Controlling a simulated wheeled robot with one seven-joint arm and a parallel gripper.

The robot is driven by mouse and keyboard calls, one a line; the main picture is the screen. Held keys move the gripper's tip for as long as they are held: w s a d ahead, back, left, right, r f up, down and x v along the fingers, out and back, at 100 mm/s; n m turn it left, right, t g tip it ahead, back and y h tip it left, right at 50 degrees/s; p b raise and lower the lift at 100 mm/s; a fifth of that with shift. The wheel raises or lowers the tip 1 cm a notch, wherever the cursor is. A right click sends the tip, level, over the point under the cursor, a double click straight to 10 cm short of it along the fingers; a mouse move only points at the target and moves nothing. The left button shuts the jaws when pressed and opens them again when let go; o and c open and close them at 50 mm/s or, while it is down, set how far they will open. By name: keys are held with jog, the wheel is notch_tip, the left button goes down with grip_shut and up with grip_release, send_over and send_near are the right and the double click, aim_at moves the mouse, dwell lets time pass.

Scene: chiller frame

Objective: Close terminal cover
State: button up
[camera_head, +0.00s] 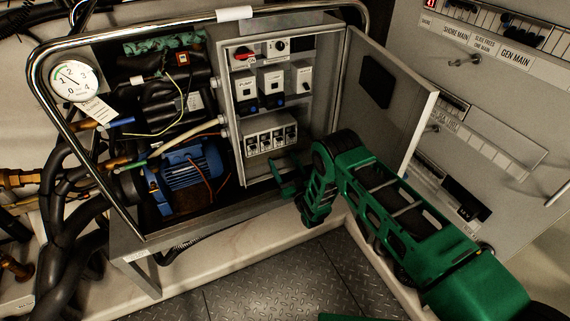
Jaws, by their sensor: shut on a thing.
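An open grey electrical box (227,92) stands in the middle of the camera_head view. Inside are switches and a row of terminals (270,140) near the bottom, with their front exposed. A pale flap (262,168), which looks like the terminal cover, lies low below that row. My green gripper (284,180) is at the box's lower front edge, by this flap, and its jaws are shut on its edge. The exact contact is small and dark. My wrist and forearm hide the box's lower right corner.
The box's grey door (385,90) stands wide open to the right, close above my forearm. A blue motor (188,172), hoses and a gauge (73,82) are on the left. A metal tube frame (95,180) surrounds the unit.

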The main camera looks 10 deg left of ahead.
jog(key=o, duration=0.8)
jog(key=shift+w+d, duration=0.15)
jog(key=shift+d, duration=0.25)
jog(key=shift+o, duration=0.2)
jog(key=shift+a, duration=0.1)
jog(key=shift+a, duration=0.1)
jog(key=v, duration=1.1)
